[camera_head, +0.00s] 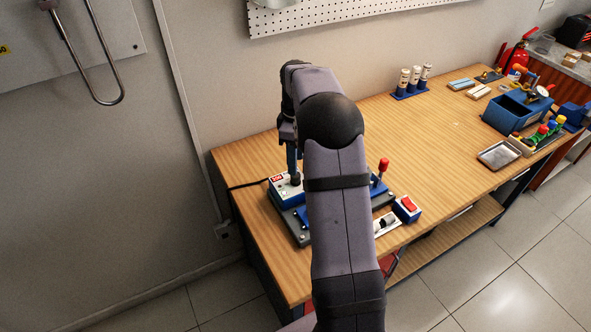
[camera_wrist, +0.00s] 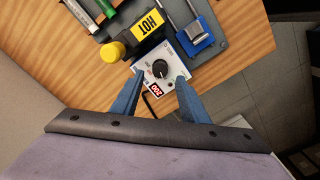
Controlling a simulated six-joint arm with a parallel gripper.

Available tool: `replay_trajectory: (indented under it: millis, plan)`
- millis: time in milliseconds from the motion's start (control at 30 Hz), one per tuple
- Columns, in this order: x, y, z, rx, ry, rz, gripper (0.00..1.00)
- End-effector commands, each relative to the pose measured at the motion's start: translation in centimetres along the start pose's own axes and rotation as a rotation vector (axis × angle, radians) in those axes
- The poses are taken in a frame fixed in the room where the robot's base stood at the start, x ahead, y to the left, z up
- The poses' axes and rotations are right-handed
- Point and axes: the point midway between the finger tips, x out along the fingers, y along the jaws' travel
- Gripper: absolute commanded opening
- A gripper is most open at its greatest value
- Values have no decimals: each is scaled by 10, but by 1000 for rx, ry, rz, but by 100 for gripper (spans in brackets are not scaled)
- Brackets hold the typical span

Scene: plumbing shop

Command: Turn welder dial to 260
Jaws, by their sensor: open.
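The welder's white control panel (camera_wrist: 146,77) carries a black round dial (camera_wrist: 161,69) with a light pointer mark. Beside the dial is a small red display (camera_wrist: 155,90) that seems to read 200, though the digits are tiny. My gripper (camera_wrist: 160,77) is open, its two blue fingers spread on either side of the dial. I cannot tell whether they touch it. In the head view the welder (camera_head: 281,186) sits at the bench's left end. My gripper (camera_head: 294,172) points down over it, and my arm hides part of it.
A yellow HOT label (camera_wrist: 147,24) and a yellow knob (camera_wrist: 112,52) are close to the panel. A red-topped lever (camera_head: 383,166) and a red switch box (camera_head: 407,208) stand right of my arm. The bench middle (camera_head: 430,140) is clear.

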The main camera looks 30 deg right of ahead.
Motion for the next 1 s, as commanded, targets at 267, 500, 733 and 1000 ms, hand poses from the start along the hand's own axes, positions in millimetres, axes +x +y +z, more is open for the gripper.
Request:
replay_trajectory:
  millis: [267, 500, 733, 1000]
  plan:
    - [34, -1, 0, 0, -2, -3, 41]
    - [52, -1, 0, 1, -1, -2, 41]
    - [55, -1, 0, 1, 0, 0, 41]
    - [54, -1, 0, 1, 0, 0, 0]
